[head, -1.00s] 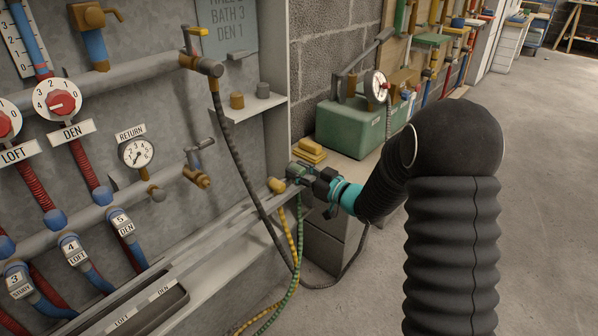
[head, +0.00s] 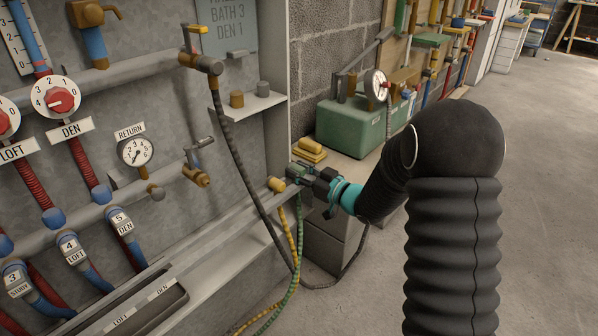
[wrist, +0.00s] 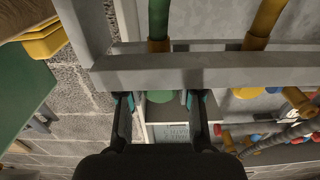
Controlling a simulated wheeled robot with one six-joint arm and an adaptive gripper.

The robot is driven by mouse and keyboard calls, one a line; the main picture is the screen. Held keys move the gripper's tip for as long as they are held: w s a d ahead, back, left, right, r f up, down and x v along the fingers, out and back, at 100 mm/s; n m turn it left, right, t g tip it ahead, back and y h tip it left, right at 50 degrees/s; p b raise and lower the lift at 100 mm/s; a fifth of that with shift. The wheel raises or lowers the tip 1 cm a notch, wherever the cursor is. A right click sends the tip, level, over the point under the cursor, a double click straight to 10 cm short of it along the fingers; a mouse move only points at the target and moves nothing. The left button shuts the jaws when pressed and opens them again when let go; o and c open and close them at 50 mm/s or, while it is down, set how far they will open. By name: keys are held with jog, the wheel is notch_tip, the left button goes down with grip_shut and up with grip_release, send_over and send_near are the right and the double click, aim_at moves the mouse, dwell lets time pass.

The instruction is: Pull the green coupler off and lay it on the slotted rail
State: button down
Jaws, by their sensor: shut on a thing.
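The green coupler (wrist: 160,97) shows in the wrist view between my fingertips, at the edge of a pale grey rail (wrist: 215,72). My gripper (wrist: 160,100) is shut on the coupler, one finger on each side. A green hose (wrist: 158,20) shows in line with it on the other side of the rail. In the head view my gripper (head: 300,174) is at the right end of the grey slotted rail (head: 225,222), and the fingers hide most of the coupler. The green hose (head: 297,240) hangs below it.
A yellow coupler (head: 276,185) with its yellow hose sits on the rail just left of my gripper. A dark hose (head: 240,155) hangs close by. A green pump box (head: 345,128) and yellow blocks (head: 310,149) stand on the ledge behind. The floor at right is clear.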

aim_at(303, 174)
jog(key=shift+f, duration=0.1)
jog(key=shift+c, duration=1.8)
grip_release()
jog(key=shift+b+v, duration=0.3)
jog(key=shift+v, duration=3.2)
